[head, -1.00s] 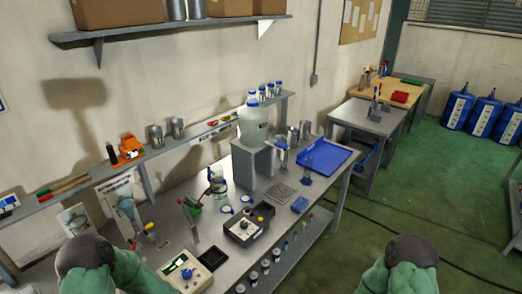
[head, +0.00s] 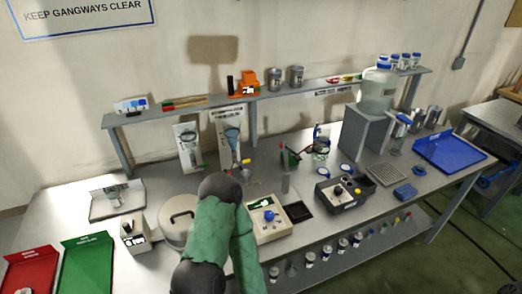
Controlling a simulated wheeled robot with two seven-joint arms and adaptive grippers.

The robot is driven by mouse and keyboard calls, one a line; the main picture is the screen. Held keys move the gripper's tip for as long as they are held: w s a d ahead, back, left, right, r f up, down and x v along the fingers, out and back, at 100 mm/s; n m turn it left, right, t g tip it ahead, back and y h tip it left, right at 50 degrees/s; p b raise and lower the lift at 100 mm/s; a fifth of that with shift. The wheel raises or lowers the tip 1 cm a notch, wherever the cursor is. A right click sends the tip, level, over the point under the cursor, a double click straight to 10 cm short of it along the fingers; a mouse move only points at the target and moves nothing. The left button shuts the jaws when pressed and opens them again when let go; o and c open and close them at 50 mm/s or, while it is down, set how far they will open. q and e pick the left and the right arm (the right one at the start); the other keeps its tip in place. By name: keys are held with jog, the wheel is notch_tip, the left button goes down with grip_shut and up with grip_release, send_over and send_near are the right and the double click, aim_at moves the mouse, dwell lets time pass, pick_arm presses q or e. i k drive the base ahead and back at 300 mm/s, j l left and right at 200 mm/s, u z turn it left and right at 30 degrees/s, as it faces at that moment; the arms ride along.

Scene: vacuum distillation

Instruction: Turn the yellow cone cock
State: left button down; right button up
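Two glassware setups stand against upright white boards at the back of the bench, one at the left (head: 188,146) and one with a blue-tinted glass vessel (head: 232,136). One green arm of mine, apparently the left, rises in front of the bench and bends back down, hiding some of the bench. Neither gripper is in view.
A lidded round pot (head: 178,212) and a cream control box (head: 268,216) flank my arm. A shelf (head: 285,90) runs along the back.

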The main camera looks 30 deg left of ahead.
aim_at(246, 161)
jog(key=i+l+u, duration=0.35)
jog(key=i+l, duration=0.35)
jog(key=u, duration=1.3)
